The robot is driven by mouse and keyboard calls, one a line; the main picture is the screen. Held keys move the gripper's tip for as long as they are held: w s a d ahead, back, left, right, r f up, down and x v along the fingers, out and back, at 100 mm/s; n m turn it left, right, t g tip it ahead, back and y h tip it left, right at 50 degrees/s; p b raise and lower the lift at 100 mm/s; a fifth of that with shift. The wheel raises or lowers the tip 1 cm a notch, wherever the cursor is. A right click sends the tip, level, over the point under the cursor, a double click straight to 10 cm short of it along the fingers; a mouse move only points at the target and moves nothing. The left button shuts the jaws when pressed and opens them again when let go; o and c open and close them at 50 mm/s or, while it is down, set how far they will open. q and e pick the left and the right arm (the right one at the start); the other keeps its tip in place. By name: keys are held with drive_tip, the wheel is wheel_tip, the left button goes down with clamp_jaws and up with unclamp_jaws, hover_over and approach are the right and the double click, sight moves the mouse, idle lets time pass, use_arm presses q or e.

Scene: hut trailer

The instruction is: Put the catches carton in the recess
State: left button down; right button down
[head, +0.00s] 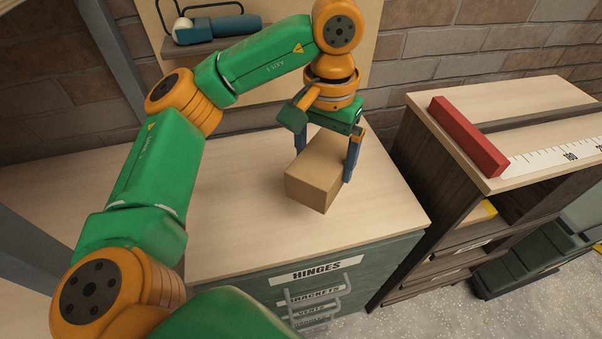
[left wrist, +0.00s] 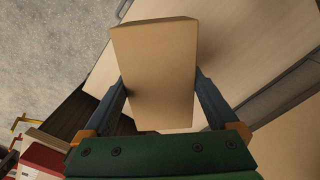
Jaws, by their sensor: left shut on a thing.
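A plain brown carton (head: 316,175) is in my left gripper (head: 325,165), over the wooden top of the green cabinet. No lettering shows on the carton's visible faces. The two blue fingers stand on either side of the carton and are shut on it. In the left wrist view the carton (left wrist: 158,70) fills the space between the fingers (left wrist: 160,105). I cannot tell whether its underside touches the top. The recess is not clearly identifiable in these views. My right gripper does not show.
The green cabinet has drawers labelled HINGES (head: 317,271) and others below. To the right stands a wooden unit with a red block (head: 468,137) and a ruler (head: 560,157) on top. A shelf (head: 215,42) with a blue tool is on the back wall. The cabinet top (head: 240,225) is clear around the carton.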

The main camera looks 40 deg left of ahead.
use_arm(q)
drive_tip(key=a+f, duration=0.1)
drive_tip(key=f, duration=0.1)
drive_tip(key=a+f, duration=0.2)
drive_tip(key=a+f+b, duration=0.1)
drive_tip(key=a, duration=0.1)
drive_tip(key=shift+w+a+f, duration=0.25)
drive_tip(key=shift+w+f, duration=0.05)
drive_tip(key=shift+f, duration=0.1)
drive_tip(key=shift+w+a+f, duration=0.1)
drive_tip(key=shift+a+f, duration=0.05)
drive_tip(key=shift+f, duration=1.55)
drive_tip(key=shift+f, duration=0.1)
drive_tip(key=shift+c, duration=0.3)
unclamp_jaws()
drive_tip(key=shift+f, duration=0.1)
drive_tip(key=shift+o, duration=0.3)
